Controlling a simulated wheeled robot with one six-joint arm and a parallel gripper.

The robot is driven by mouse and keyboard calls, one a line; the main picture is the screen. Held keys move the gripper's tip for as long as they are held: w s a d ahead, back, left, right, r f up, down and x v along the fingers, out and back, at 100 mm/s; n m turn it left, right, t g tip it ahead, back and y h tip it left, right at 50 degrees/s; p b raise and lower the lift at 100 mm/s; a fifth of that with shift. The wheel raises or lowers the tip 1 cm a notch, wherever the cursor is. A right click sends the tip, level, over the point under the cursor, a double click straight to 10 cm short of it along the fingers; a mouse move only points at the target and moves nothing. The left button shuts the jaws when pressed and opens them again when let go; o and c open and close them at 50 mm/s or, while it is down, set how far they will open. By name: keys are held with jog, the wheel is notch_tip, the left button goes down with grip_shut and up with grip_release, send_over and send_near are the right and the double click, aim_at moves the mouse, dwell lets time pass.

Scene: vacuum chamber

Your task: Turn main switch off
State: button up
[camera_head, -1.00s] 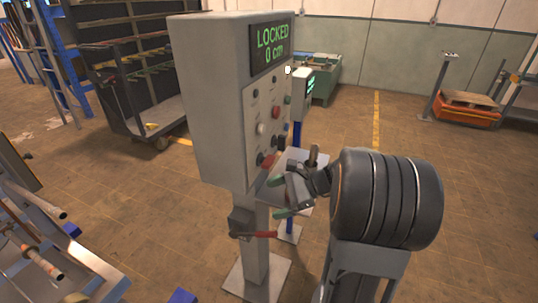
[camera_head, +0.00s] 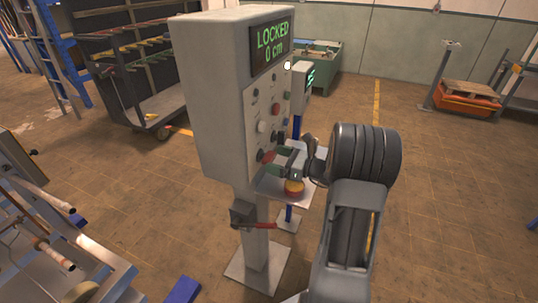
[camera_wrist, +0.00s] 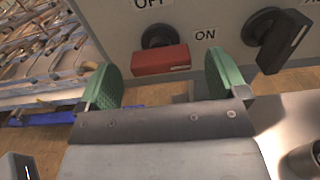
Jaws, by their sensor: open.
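The main switch, a red-handled rotary knob (camera_wrist: 160,60) with a dark round base, fills the upper middle of the wrist view. Its label OFF is above it and ON is to its right. The red handle lies roughly level. In the head view the red switch (camera_head: 267,157) is low on the grey control box's front panel (camera_head: 262,125). My gripper (camera_wrist: 162,75) is open, its green-padded fingers to the left and right of the red handle, with no clear contact. In the head view my gripper (camera_head: 281,154) is close to the panel and partly hides it.
A black rotary knob (camera_wrist: 276,38) is right of the red switch. A shelf below the panel carries a red-and-yellow button (camera_head: 294,187). A red lever (camera_head: 262,226) sticks out from the post. The display reads LOCKED 0 cm. Open floor lies to the right.

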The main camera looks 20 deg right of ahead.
aim_at(273, 158)
jog(key=shift+x, duration=1.5)
jog(key=c, duration=0.9)
